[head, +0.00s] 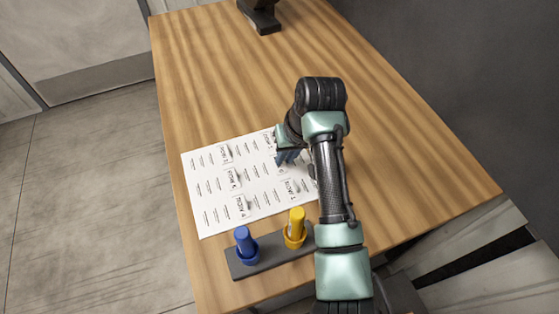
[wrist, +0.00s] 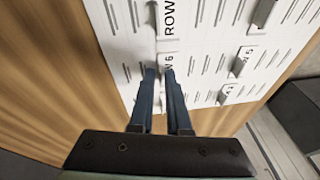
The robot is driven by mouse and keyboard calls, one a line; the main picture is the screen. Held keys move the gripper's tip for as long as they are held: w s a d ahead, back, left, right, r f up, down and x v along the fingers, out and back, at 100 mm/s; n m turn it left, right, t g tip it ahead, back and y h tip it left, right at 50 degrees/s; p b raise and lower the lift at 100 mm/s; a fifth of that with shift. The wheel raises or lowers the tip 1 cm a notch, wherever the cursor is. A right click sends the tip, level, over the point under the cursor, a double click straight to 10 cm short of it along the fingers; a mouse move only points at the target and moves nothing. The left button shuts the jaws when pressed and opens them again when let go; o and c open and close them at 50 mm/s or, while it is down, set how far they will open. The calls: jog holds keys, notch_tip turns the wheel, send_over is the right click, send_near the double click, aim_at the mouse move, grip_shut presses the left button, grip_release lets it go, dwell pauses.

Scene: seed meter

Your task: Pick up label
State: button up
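A white sheet (head: 205,215) lies on the wooden table with several small white labels on it, each with printed row text. In the wrist view, a label ending in 6 (wrist: 168,58) lies right at my fingertips, and another label reading ROW (wrist: 168,18) is just beyond it. My gripper (wrist: 158,72) points down at the sheet, its two blue fingers a narrow gap apart. Whether they touch the label is hidden. In the head view, my gripper (head: 288,156) is over the sheet's right part, and my arm hides part of that edge.
A blue marker-like piece (head: 243,240) and a yellow one (head: 296,222) stand in a dark holder (head: 262,264) at the table's front. A dark stand (head: 262,18) is at the far edge. The table's (head: 410,175) right side is clear.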

grip_shut()
dwell(0.3)
